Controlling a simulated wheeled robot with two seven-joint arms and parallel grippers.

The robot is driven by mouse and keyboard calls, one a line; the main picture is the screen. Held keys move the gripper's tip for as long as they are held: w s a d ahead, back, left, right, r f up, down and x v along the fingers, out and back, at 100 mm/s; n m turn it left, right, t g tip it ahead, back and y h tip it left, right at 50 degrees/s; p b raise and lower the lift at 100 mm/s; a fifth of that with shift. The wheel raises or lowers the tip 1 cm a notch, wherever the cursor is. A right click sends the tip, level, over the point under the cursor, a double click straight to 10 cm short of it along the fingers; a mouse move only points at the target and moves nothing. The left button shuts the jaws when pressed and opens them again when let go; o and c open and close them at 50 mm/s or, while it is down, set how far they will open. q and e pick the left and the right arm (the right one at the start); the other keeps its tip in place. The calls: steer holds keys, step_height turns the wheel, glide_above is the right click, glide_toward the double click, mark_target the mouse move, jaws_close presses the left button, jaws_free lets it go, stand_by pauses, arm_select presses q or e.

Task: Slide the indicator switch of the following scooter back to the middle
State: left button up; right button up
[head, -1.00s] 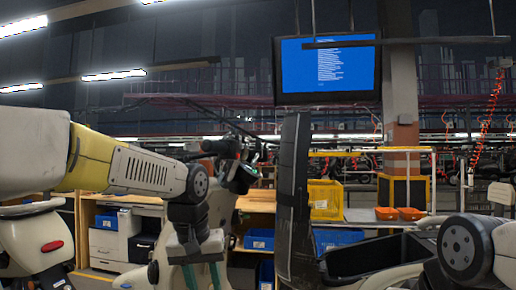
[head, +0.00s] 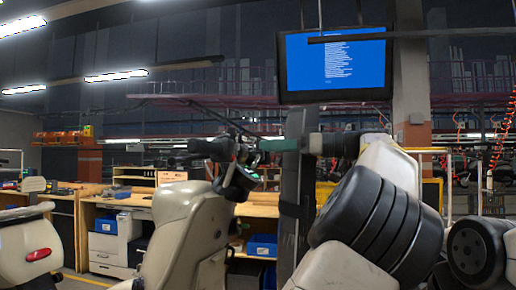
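The scooter in the middle has a pale body (head: 185,225) and a dark handlebar grip (head: 208,148). The control housing (head: 238,158) sits at the grip's inner end. The indicator switch is too small to make out, so its position cannot be told.
Another scooter (head: 30,250) is at the left edge. Behind are wooden benches (head: 260,210), a blue bin (head: 262,246) and a hanging screen (head: 333,62).

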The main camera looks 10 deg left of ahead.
mark_target(239, 147)
arm_select(q)
steer(key=a, duration=0.5)
steer(key=w+a, duration=0.1)
steer(key=a, duration=0.1)
steer(key=shift+a, duration=0.3)
jaws_close()
stand_by(1.1)
